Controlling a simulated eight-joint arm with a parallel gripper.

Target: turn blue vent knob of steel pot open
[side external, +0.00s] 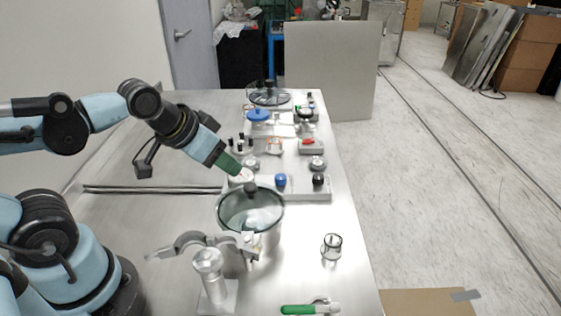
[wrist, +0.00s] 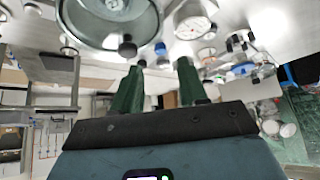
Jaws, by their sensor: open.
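The steel pot (side external: 263,241) with a clear lid (side external: 250,208) stands on the bench in the middle of the side view. A blue knob (side external: 281,180) sits just behind it, on a pale block, and a blue knob also shows small in the wrist view (wrist: 160,48). Its turned position is too small to read. My gripper (side external: 243,172), with green fingers, is open and empty, left of the blue knob and apart from it, near a white round gauge (side external: 237,180). In the wrist view the blue knob appears beyond the gap between my fingertips (wrist: 160,67).
A black knob (side external: 318,180) stands right of the blue one. Flasks and valves crowd the back. The bench right of the pot is mostly free.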

